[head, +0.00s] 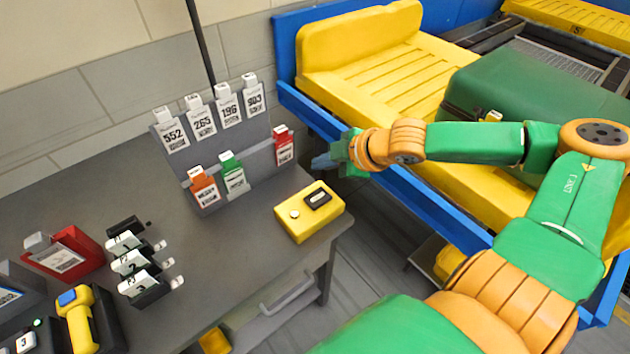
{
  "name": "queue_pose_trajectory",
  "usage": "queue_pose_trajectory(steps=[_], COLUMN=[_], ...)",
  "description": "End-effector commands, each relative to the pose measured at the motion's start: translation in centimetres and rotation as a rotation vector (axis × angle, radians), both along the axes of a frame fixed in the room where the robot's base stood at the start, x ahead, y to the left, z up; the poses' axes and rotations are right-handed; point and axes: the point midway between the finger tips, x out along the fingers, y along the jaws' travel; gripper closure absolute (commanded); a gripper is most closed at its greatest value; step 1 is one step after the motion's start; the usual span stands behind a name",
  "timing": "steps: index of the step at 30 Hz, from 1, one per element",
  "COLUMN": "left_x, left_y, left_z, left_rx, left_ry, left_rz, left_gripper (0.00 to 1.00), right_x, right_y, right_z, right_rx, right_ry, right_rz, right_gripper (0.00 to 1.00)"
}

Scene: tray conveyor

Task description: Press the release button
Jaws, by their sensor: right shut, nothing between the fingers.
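A yellow box (325,229) sits at the right front corner of the grey desk, with a round white button (294,214) and a black part with a small label on top. I cannot read any marking that names a release button. My right gripper (322,162) is shut and empty. It points left, above and behind the yellow box in the picture, near the desk's right edge and apart from the box. Its fingers are small and partly blurred in this view. My left gripper is not in view.
A tag rack (214,150) with numbered white tags and coloured tags stands at the desk's back. A red holder (62,255), black stamps (145,290) and a yellow scanner (83,320) lie left. A yellow tray (385,80) and green case (530,85) are on the blue-sided conveyor.

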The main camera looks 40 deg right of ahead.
Motion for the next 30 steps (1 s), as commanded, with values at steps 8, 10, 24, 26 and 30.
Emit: queue_pose_trajectory(steps=[8,10,24,26,30], left_x=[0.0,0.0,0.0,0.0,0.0], left_y=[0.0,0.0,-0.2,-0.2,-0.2], left_z=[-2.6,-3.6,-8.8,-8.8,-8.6], left_rx=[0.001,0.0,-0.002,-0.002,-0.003], left_ry=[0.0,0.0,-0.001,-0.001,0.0], left_rz=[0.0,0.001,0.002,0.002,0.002], left_gripper=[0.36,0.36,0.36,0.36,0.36], right_x=[0.0,0.0,0.1,0.0,0.0], right_y=[-0.1,-0.1,-0.1,-0.1,-0.1], right_z=[-2.7,-3.8,-9.0,-8.9,-8.7], right_rx=[0.0,0.001,0.0,0.0,0.0], right_ry=[-0.001,0.0,-0.001,-0.001,-0.001], right_rz=[-0.001,-0.002,-0.002,-0.002,-0.001], right_gripper=[1.0,1.0,1.0,1.0,1.0])
